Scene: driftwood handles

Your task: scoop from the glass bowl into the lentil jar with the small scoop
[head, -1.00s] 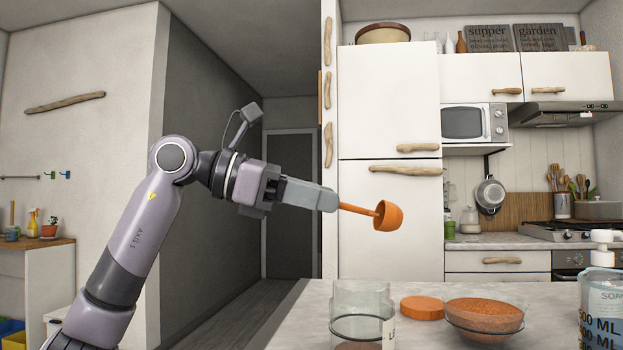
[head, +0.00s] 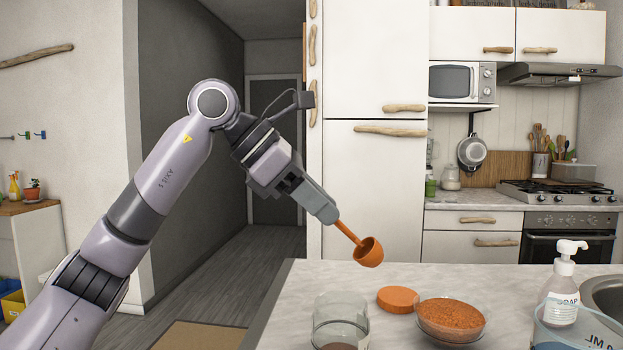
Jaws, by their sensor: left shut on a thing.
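My left gripper (head: 328,213) is shut on the handle of the small orange scoop (head: 368,252). The scoop hangs tilted in the air above the counter, its cup at the lower right end; what is inside the cup cannot be made out. The glass bowl (head: 450,334) holds a heap of orange-brown lentils and stands below and to the right of the scoop. The glass lentil jar (head: 340,308) stands below the scoop, open at the top, with some dark content low inside. My right gripper is not in view.
A round orange lid (head: 398,298) lies on the counter (head: 500,283) between jar and bowl. A soap pump bottle (head: 564,290) and a clear measuring jug (head: 585,335) stand at the right, near the sink (head: 606,290). The counter behind the bowl is clear.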

